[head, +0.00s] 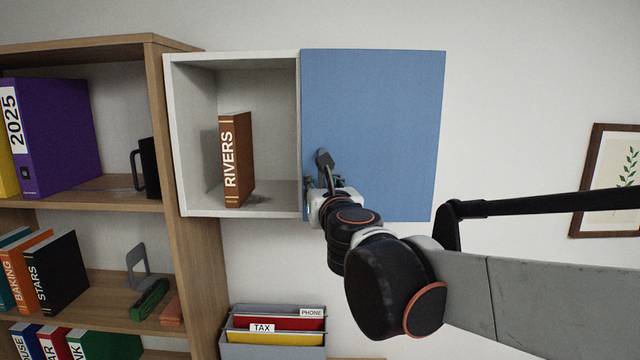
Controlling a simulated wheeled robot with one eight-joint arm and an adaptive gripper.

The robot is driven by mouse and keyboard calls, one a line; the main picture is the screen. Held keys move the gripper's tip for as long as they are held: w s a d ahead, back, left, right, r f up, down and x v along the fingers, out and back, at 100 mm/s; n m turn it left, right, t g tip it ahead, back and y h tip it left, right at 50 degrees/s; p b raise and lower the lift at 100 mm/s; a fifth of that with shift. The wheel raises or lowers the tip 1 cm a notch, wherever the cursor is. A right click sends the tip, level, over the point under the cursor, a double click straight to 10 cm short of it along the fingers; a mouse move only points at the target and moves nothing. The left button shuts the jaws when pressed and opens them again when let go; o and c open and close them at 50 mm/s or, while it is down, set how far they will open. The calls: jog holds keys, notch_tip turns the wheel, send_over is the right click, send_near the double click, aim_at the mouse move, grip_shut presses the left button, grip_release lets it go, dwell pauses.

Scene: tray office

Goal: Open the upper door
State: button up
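A white wall cabinet (180,150) hangs in the middle of the head view. A flat blue door panel (385,110) stands to the right of its open left compartment. I cannot tell whether the panel covers a second compartment or is swung aside. My gripper (316,176) is at the lower left part of the blue panel, close to the cabinet's divider edge. One dark finger shows against the panel. The other finger is mostly hidden by the wrist. A handle is not clearly visible, and contact with the panel cannot be told.
A brown RIVERS book (236,160) stands inside the open compartment. A file holder (270,340) is below. A framed picture (605,180) hangs at right; the wall between is bare.

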jog(key=shift+w+a, duration=0.1)
jog(key=shift+w, duration=0.6)
grip_shut()
